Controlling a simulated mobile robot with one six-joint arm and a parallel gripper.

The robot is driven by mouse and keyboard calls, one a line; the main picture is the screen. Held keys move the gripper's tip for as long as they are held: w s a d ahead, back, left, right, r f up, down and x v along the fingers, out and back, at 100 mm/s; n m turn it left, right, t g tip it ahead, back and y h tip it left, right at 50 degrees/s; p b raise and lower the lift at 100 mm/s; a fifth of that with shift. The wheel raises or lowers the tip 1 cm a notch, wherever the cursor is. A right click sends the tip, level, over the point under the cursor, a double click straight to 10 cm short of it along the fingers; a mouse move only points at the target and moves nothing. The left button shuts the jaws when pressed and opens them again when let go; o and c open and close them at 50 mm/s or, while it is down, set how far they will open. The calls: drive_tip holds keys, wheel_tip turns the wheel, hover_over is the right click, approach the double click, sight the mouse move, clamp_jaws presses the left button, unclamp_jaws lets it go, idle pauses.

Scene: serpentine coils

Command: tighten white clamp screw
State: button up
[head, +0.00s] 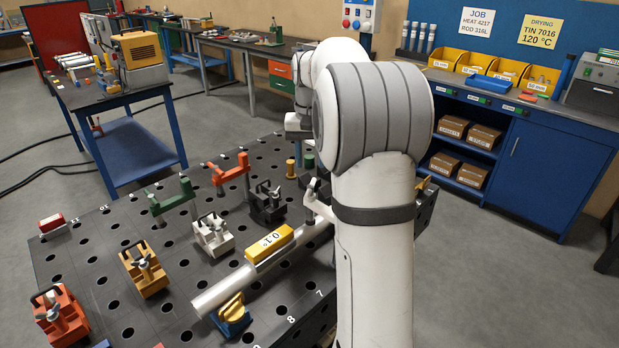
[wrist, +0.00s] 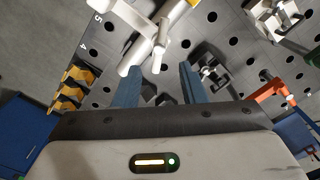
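The white clamp (head: 319,206) stands at the pipe (head: 225,288) on the perforated table, partly hidden by my arm in the head view. In the wrist view the white clamp (wrist: 139,18) reaches in from the top, with its light screw (wrist: 160,42) hanging from it beside the pipe end (wrist: 131,61). My gripper (wrist: 160,72) shows two blue fingers spread apart with nothing between them. The screw appears just beyond the fingertips, apart from them. The fingers are not clearly visible in the head view.
A yellow level (head: 269,243) sits on the pipe. A white-grey block clamp (head: 213,236), a black one (head: 267,203), a green clamp (head: 172,198) and an orange clamp (head: 230,172) stand nearby. A yellow-and-blue support (head: 232,316) is under the pipe's near end.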

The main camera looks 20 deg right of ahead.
sight(311, 186)
wheel_tip(311, 186, down, 7)
drive_tip(key=shift+f, duration=0.1)
drive_tip(key=shift+c, duration=0.4)
clamp_jaws()
